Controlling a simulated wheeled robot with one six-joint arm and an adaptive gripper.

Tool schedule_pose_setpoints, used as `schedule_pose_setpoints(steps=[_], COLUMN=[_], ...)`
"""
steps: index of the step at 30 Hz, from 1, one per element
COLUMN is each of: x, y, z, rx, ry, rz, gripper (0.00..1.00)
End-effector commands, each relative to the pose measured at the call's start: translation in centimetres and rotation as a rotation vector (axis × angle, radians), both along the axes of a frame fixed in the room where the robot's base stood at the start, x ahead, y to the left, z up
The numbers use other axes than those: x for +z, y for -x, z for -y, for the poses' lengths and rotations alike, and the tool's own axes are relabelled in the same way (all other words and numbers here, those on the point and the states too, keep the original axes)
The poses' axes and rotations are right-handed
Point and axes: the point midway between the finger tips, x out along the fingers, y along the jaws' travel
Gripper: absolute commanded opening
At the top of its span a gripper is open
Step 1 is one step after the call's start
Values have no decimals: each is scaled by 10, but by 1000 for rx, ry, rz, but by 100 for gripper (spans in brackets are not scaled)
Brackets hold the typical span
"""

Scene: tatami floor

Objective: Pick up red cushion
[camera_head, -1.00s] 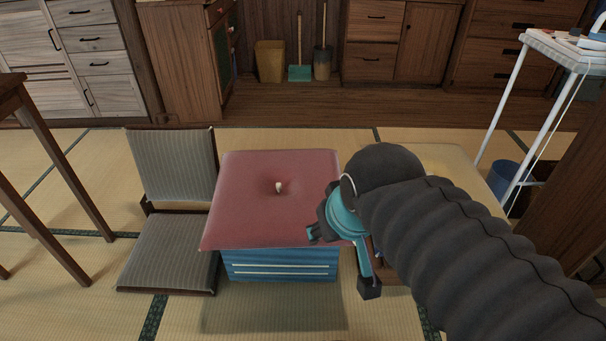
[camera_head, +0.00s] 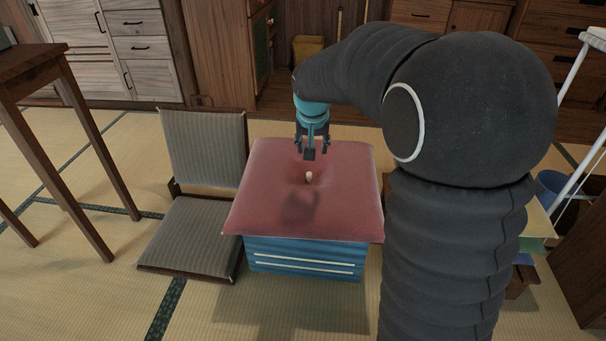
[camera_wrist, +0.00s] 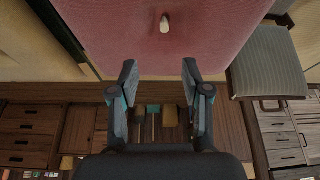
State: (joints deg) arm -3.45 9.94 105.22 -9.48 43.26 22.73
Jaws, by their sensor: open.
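My arm hides the right side of the floor near the stack.
A grey-striped legless chair (camera_head: 195,235) stands close on the left of the stack. A dark wooden table (camera_head: 85,150) is farther left. A white-legged stand (camera_head: 585,165) and a blue bin (camera_head: 550,188) are at the right. Tatami in front is clear.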

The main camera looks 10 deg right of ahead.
Motion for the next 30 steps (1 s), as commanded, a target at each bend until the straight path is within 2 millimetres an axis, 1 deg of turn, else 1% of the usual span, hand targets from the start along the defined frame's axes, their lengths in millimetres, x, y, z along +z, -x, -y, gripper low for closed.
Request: schedule_pose_setpoints(steps=[1, 4, 8, 11, 18, 21, 30], x=[-12, -22, -32, -45, -85, -98, -112], y=[-11, -24, -32, -38, -53, -58, -63], z=[-2, -4, -4, -3, 1, 3, 4], rx=[-5, -14, -20, -21, -20, -20, -20], ry=[0, -1, -1, 0, 0, -1, -1], rz=[-4, -5, -8, -8, -9, -9, -8], gripper=[48, 48, 48, 48, 48, 48, 48])
